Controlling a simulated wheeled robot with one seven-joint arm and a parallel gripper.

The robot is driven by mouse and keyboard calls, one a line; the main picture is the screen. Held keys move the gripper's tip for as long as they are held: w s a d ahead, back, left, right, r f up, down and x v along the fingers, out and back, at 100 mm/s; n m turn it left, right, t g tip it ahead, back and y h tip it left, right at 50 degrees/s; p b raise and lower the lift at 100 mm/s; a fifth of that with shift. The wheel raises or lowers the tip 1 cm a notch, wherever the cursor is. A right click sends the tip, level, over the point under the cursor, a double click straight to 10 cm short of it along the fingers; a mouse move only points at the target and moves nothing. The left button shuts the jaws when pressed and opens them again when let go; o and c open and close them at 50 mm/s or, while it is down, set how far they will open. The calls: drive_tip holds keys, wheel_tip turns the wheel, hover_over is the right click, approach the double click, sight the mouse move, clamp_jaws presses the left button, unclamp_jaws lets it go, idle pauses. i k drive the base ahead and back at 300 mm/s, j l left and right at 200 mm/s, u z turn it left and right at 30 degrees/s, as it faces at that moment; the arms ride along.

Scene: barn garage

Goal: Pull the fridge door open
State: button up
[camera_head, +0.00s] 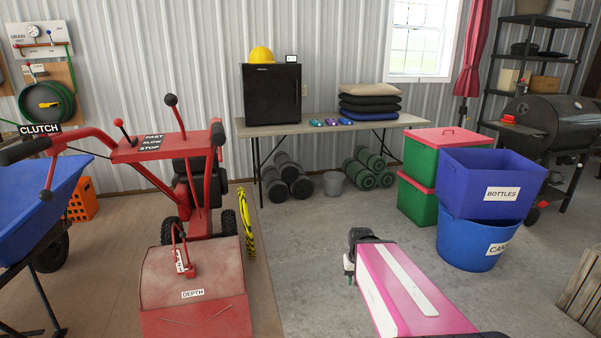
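A small black fridge (273,96) stands upright on a folding table against the corrugated wall. Its dark door faces me and looks shut; a thin light handle or edge shows at its right side. My pink and white arm reaches in from the bottom of the picture. My gripper (349,268) seems to be the small dark part with pale tips beyond the far end of the pink link. It is low, over the concrete floor, well apart from the fridge. Its fingers are too small and covered to tell open from shut.
A yellow hard hat (261,55) sits on the fridge. The table (322,126) also holds stacked cushions (369,102). A red machine (195,285) blocks the left front. Bins (492,184) stand at right. Concrete floor (305,230) between them is open, with a grey bucket (333,184) near the table.

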sight(272, 93)
drive_tip(key=i, duration=3.65)
